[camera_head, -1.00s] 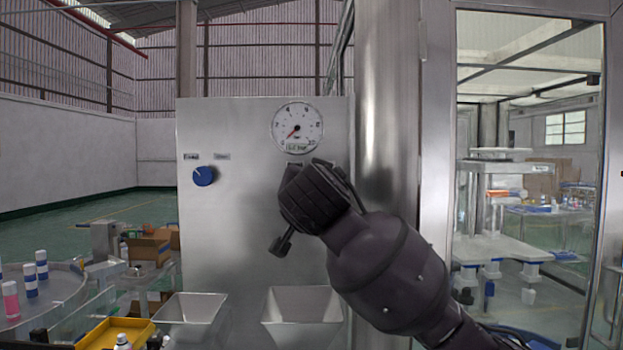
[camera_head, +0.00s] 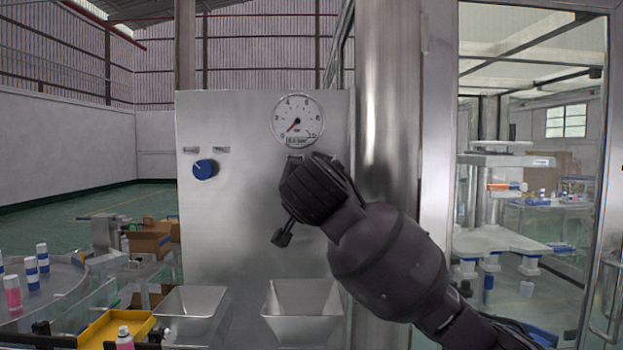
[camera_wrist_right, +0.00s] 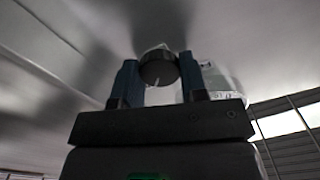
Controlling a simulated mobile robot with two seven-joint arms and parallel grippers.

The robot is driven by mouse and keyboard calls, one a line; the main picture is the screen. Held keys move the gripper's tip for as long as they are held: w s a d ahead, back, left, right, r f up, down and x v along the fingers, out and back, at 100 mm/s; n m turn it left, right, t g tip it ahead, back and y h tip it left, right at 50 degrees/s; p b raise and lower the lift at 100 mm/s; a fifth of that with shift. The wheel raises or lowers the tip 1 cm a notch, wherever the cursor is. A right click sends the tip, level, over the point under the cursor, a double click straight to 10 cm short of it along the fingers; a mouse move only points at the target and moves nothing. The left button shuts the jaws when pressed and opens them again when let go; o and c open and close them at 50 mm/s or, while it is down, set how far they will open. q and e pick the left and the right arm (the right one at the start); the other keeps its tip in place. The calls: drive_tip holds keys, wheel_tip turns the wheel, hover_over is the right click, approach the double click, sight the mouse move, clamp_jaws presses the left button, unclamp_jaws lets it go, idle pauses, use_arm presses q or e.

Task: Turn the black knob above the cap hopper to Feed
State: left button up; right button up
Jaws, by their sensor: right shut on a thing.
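In the right wrist view the black knob (camera_wrist_right: 157,70), with a pale pointer line, sits between the two fingers of my right gripper (camera_wrist_right: 158,78), which is shut on it. The line runs nearly up and down in that picture. In the head view my right gripper (camera_head: 306,163) reaches the steel panel (camera_head: 240,240) just below the gauge and hides the black knob and most of its labels. My left gripper is not in view.
A blue knob (camera_head: 205,169) with two small labels above it is left on the panel, over a second hopper (camera_head: 190,306). The pressure gauge (camera_head: 298,121) is right above my gripper. A steel post (camera_head: 385,130) stands close to its right. A yellow tray (camera_head: 115,329) is at lower left.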

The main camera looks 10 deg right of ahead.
drive_tip(key=shift+f, duration=0.1)
drive_tip(key=n, duration=1.7)
drive_tip(key=shift+a+n, duration=0.1)
drive_tip(key=shift+n, duration=0.2)
idle(0.3)
drive_tip(key=o, duration=0.9)
drive_tip(key=shift+s, duration=0.1)
